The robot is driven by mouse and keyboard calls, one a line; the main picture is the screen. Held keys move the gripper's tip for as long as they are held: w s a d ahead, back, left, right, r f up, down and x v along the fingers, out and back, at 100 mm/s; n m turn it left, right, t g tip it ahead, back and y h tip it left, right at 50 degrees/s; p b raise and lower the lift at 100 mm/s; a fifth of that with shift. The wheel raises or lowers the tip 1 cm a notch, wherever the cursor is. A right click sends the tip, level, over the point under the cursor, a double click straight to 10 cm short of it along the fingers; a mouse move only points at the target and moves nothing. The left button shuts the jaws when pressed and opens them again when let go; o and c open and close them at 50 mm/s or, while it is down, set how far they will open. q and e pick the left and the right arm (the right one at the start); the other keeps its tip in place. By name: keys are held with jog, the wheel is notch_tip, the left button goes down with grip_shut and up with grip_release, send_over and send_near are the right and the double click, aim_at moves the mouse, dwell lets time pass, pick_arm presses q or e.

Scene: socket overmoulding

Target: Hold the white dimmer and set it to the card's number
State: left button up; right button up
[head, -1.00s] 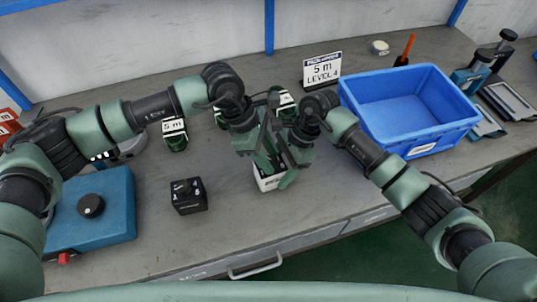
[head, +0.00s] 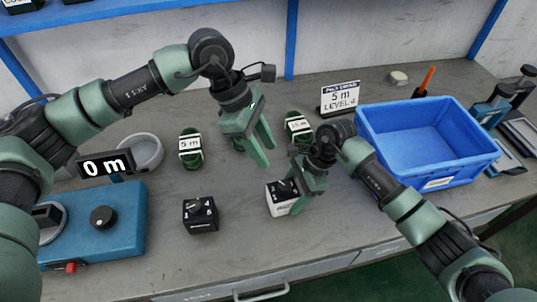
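The white dimmer (head: 281,197), a white box with a black top, stands near the front of the bench in the middle. My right gripper (head: 295,198) is over its right side, one finger across the near face; the far finger is mostly hidden. It appears shut on the dimmer. My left gripper (head: 264,155) hangs above and behind the dimmer, pointing down, its fingers apart and empty. The dimmer's setting is too small to read.
A black dimmer (head: 201,214) stands to the left. A blue device (head: 125,222) has a knob and a "0 m" display (head: 106,164). Green coils (head: 190,148) labelled "5 m" lie behind. A blue bin (head: 485,160) stands right.

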dwell(0.3)
pick_arm(q)
jog(key=s+d+r+t+h, duration=0.3)
jog(key=s+d+h, duration=0.1)
jog(key=d+h, duration=0.6)
jog(key=n+t+y, duration=1.1)
jog(key=n+t, duration=0.4)
jog(key=n, duration=0.3)
send_near(283, 193)
jog(key=shift+f, duration=0.15)
jog(key=w, duration=0.3)
jog(key=w+d, duration=0.1)
jog(key=w, duration=0.3)
jog(key=w+d, duration=0.1)
jog(key=w, duration=0.3)
jog(key=shift+w+d, duration=0.1)
jog(key=shift+w, duration=0.15)
